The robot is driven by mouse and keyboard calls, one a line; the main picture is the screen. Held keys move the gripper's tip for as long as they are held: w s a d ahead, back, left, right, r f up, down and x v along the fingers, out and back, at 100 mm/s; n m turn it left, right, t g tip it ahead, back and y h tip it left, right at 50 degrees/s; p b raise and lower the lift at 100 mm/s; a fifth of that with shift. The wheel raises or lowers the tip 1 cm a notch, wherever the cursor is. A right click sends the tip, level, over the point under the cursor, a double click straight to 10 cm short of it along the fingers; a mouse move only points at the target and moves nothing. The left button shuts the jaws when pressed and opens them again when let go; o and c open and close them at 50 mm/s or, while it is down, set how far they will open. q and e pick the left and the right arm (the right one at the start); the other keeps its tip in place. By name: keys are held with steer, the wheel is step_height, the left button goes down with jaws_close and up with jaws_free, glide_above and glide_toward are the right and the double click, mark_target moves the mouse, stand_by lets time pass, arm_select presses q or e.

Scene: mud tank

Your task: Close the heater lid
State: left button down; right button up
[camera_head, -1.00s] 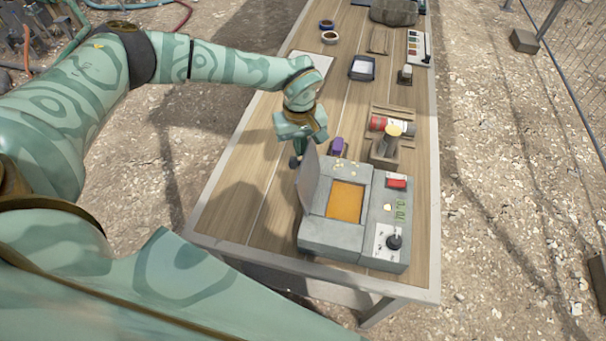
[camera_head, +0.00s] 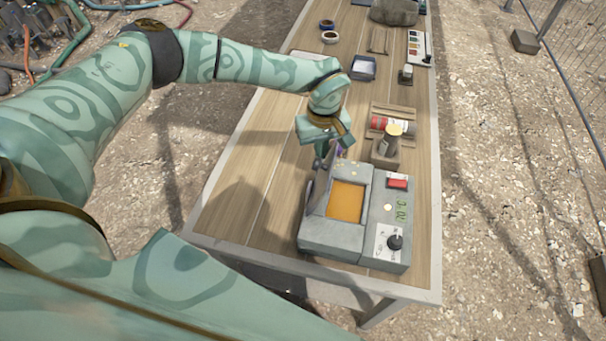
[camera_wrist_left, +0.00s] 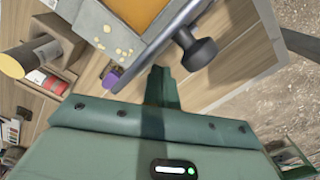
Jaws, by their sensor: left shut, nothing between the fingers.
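The heater (camera_head: 332,238) is a grey box at the near end of the table, with an orange-filled well (camera_head: 346,201) open on top. Its grey lid (camera_head: 318,192) stands raised along the well's left side, leaning toward the well. The wrist view shows the lid edge-on (camera_wrist_left: 172,32) with a dark knob (camera_wrist_left: 198,52) on its outer face. My left gripper (camera_head: 327,158) is shut and empty at the lid's far upper end. Its fingertips (camera_wrist_left: 160,82) are close to the lid and knob in the wrist view; contact is unclear. My right gripper is out of view.
The heater's right panel has a red switch (camera_head: 397,181) and a black knob (camera_head: 395,242). Just beyond the heater stands a holder with a yellow-topped cylinder (camera_head: 393,132). A purple object (camera_wrist_left: 111,75) lies beside the gripper. The table left of the heater is clear.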

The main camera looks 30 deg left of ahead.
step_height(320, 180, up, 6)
steer(key=p, duration=0.6)
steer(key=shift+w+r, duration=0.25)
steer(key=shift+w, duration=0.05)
stand_by(0.9)
